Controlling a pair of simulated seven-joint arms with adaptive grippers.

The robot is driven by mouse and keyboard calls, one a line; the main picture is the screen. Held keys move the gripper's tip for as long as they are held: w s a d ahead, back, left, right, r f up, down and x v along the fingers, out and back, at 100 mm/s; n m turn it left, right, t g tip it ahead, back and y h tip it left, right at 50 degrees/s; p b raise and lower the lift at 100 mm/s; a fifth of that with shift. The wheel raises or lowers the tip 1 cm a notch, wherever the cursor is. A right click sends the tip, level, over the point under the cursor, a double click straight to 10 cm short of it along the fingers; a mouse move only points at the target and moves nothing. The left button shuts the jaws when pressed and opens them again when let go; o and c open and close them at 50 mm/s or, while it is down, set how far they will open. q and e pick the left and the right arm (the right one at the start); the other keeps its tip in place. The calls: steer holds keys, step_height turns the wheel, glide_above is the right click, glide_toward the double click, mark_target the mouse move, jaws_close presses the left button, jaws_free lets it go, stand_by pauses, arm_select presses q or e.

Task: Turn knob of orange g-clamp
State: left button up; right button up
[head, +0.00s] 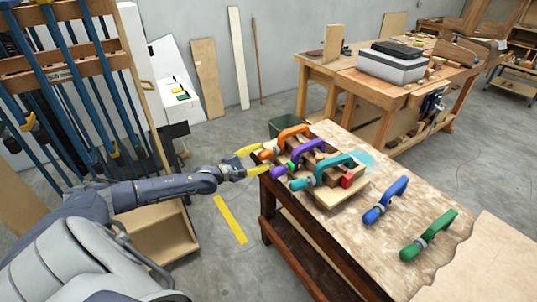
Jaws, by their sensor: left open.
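The orange g-clamp (290,133) sits at the far left end of the workbench, on the bent wooden lamination form (333,190). Its knob (266,154) points left toward my left gripper. My left gripper (258,159) has yellow fingers that are open. One finger is above and one below, just left of the orange knob. I cannot tell whether the fingers touch the knob. A purple clamp (297,157) and a teal clamp (322,172) are on the same form, in front of the orange one. My right gripper is not in view.
A blue clamp (387,200) and a green clamp (429,235) lie loose on the workbench (380,245) to the right. A clamp rack (70,70) stands at the left. A second bench (400,92) with a grey box (392,66) is behind. A green bin (288,125) is behind the workbench corner.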

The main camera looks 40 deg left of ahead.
mark_target(268, 153)
arm_select(q)
steer(key=shift+x, duration=1.8)
jaws_close()
